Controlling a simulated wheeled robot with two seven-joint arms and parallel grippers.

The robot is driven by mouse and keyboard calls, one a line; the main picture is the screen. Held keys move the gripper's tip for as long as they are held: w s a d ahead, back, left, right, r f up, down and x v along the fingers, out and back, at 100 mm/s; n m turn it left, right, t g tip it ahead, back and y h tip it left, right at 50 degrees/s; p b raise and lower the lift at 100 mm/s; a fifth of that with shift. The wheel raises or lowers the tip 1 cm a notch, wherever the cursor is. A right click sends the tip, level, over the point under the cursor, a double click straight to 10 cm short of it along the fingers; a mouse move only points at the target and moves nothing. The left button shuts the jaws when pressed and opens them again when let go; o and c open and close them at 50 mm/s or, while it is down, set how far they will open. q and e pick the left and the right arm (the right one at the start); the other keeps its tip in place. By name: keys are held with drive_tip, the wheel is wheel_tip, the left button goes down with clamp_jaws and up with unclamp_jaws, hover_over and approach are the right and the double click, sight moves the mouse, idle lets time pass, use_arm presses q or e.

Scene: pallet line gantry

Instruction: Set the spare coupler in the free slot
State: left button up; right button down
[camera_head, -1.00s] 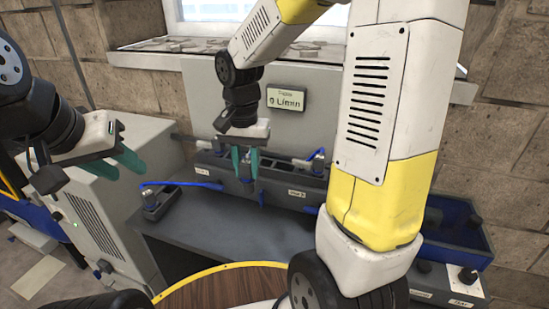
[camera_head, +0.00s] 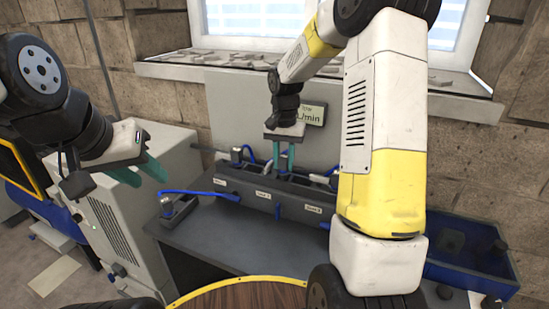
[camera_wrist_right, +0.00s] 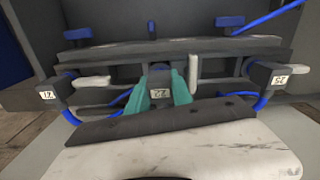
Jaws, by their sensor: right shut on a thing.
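My right gripper (camera_head: 284,160) is above the middle of the long dark slotted rack (camera_head: 245,193). In the right wrist view its teal fingers (camera_wrist_right: 160,95) are shut on a dark coupler (camera_wrist_right: 160,92) with a white number tag. Most of this coupler is hidden by the fingers and palm; I cannot tell if it touches the rack. Two other tagged couplers show in that view, a left one (camera_wrist_right: 47,93) and a right one (camera_wrist_right: 278,78), both with blue hoses. My left gripper (camera_head: 140,173) is open and empty, left of the rack, over the grey cabinet.
A small dark stand (camera_head: 178,208) with a blue hose (camera_head: 203,192) is on the table's left. A grey cabinet (camera_head: 135,215) stands further left. A blue bin (camera_head: 470,265) is at the right. A flow sign (camera_head: 312,116) hangs behind the rack. My right arm hides the rack's right end.

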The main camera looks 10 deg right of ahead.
drive_tip(key=shift+f, duration=0.55)
drive_tip(key=shift+f, duration=0.15)
drive_tip(key=c, duration=1.1)
unclamp_jaws()
drive_tip(key=shift+c, duration=0.2)
wheel_tip(320, 180, up, 12)
drive_tip(key=shift+r, duration=0.1)
drive_tip(key=s+a+r+n+t+y, duration=0.1)
drive_tip(key=s+r+n+t, duration=0.1)
drive_tip(key=s, duration=1)
drive_tip(key=s+a+r+n+t+y, duration=0.1)
drive_tip(key=s+r+n+t, duration=0.2)
drive_tip(key=s, duration=0.9)
drive_tip(key=shift+r+n+t, duration=0.15)
drive_tip(key=shift+n+t, duration=0.15)
drive_tip(key=shift+t, duration=0.3)
